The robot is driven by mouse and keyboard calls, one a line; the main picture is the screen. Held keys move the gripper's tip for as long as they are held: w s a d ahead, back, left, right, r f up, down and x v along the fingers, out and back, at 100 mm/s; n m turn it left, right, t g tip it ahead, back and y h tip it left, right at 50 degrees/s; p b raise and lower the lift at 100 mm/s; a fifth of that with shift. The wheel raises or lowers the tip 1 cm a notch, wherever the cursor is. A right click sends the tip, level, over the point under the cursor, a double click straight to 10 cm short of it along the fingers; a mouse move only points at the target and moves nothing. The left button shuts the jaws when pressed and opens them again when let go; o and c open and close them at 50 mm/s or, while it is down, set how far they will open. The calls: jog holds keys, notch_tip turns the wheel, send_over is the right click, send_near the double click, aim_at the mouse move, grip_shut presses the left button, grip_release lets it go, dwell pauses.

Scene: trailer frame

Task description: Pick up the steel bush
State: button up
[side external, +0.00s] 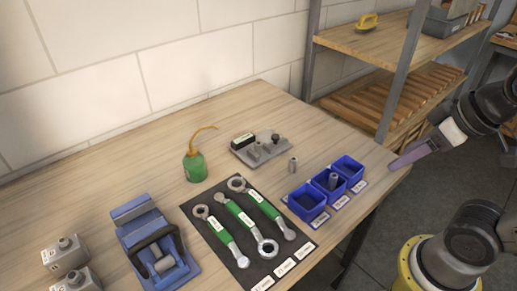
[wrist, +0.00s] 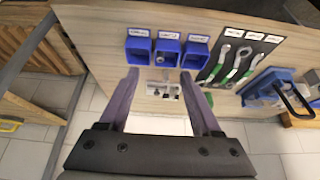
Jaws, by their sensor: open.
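A small grey metal cylinder (side external: 293,164), which looks like a steel bush, stands upright on the wooden bench between a grey fixture plate and the blue bins. A similar grey cylinder (side external: 333,180) stands in the middle blue bin. I cannot tell for certain which one is the steel bush. My gripper (side external: 394,165) is off the bench's right edge, to the right of the bins and apart from both cylinders. In the wrist view my gripper (wrist: 159,72) has its two purple fingers spread wide with nothing held. The cylinders are too small to make out clearly there.
Three blue bins (side external: 305,201) stand in a row near the bench's right edge. The fixture plate (side external: 262,150) carries pegs and a dark block. A green oil can (side external: 195,167), a spanner mat (side external: 222,261) and a blue vice (side external: 131,209) lie leftward. A shelf rack (side external: 390,45) stands behind.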

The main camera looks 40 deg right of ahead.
jog(key=w+a+r+m+g, duration=0.1)
jog(key=w+r+m+g, duration=0.1)
jog(key=w+r+m, duration=1.15)
jog(key=m+g, duration=0.4)
jog(key=m, duration=0.2)
send_over(258, 143)
notch_tip(258, 143, down, 16)
jog(key=shift+n, duration=0.25)
notch_tip(258, 143, down, 8)
jog(key=shift+d+f, duration=0.1)
jog(key=shift+f, duration=2.9)
